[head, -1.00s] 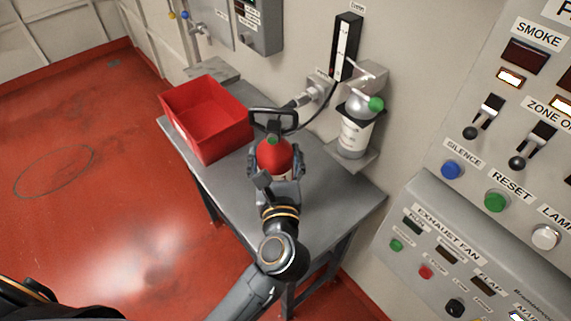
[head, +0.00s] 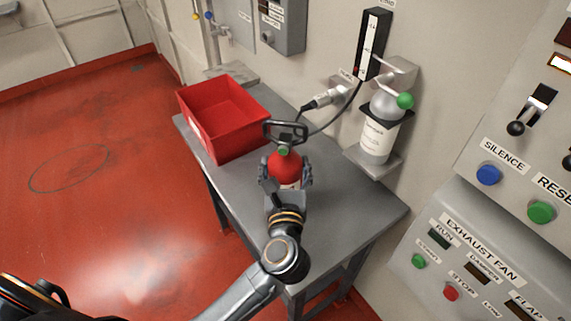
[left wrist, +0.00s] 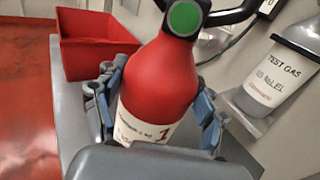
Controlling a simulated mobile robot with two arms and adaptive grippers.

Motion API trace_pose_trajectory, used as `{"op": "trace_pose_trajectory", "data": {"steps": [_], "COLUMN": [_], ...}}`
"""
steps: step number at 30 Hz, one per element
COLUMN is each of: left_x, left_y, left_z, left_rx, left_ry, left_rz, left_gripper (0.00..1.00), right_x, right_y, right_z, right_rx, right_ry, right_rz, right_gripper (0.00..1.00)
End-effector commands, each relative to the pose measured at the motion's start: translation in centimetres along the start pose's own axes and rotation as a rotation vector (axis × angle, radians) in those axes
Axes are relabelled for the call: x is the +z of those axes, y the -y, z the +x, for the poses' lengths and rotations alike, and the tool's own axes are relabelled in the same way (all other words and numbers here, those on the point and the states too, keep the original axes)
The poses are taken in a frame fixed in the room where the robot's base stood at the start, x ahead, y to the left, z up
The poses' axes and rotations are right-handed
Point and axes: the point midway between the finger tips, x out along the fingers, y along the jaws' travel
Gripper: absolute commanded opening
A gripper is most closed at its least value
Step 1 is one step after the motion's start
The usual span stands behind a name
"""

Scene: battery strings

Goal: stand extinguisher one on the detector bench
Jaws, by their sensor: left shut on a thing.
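Extinguisher one, a red bottle with a black handle and green round gauge, is at the middle of the head view (head: 285,166). In the left wrist view (left wrist: 160,85) its white label shows a "1". My left gripper (head: 287,183) is shut on its body, with a finger on each side. The extinguisher is upright over the grey detector bench (head: 340,220). Its base is hidden by the gripper, so I cannot tell whether it touches the top. My right gripper is not in view.
A red bin (head: 222,118) stands on the bench's far left part. A grey test gas cylinder (head: 380,130) sits in a wall bracket at the back right. A cable with a connector (head: 328,98) hangs behind the extinguisher. The control panel (head: 480,240) is at right. The bench's front right is clear.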

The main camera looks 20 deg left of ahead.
Motion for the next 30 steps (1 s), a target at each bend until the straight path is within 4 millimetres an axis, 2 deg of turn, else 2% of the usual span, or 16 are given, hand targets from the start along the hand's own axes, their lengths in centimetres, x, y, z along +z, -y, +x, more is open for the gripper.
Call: {"op": "trace_pose_trajectory", "data": {"steps": [2,10,11,13,14,26,30], "left_x": [0.7,0.4,-0.1,-0.1,-0.1,0.3,-0.3], "left_y": [0.0,0.0,0.0,0.0,0.0,0.0,0.1], "left_z": [0.1,0.1,0.0,0.0,0.0,0.0,-1.9], "left_rx": [-0.001,0.000,0.001,0.001,0.001,0.000,-0.001], "left_ry": [0.013,0.012,-0.001,-0.001,-0.001,-0.001,-0.005], "left_rz": [-0.004,-0.004,0.000,0.000,0.000,0.000,-0.002], "left_gripper": [0.08,0.08,0.77,0.91,0.94,0.94,0.94], "right_x": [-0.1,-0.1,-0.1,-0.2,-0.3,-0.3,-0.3], "right_y": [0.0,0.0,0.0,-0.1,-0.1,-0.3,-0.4], "right_z": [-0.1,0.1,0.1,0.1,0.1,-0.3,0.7], "right_rx": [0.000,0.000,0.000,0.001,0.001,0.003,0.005], "right_ry": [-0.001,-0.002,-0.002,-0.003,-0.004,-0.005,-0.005], "right_rz": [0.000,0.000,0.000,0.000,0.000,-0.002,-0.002], "right_gripper": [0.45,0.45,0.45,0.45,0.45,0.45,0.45]}}
